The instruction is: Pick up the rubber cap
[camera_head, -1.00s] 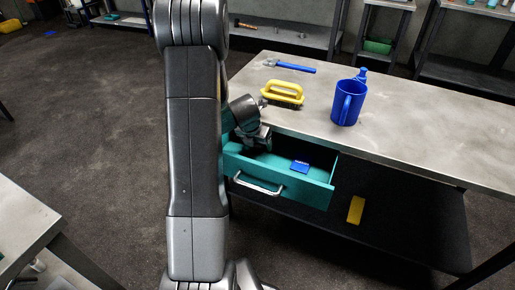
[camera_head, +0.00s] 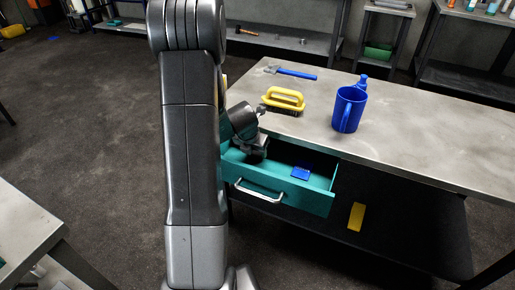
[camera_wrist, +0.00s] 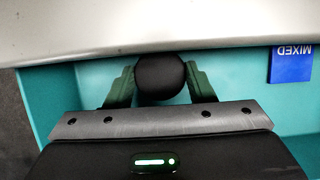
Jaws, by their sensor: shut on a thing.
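The rubber cap (camera_wrist: 160,76) is a round black piece between the two green fingers of my gripper (camera_wrist: 161,82) in the wrist view. My gripper is shut on it, inside or just over the open teal drawer (camera_wrist: 85,78). In the head view the gripper end (camera_head: 254,150) is dark and low at the left part of the drawer (camera_head: 312,197), and my arm covers part of it. The cap cannot be made out there.
A blue card marked "MIXED" (camera_wrist: 292,65) lies in the drawer. The workbench top (camera_head: 410,140) overhangs the drawer's back. On it are a blue mug (camera_head: 348,110), a yellow-handled brush (camera_head: 285,99) and a blue-handled hammer (camera_head: 295,74). A yellow label (camera_head: 356,217) is below.

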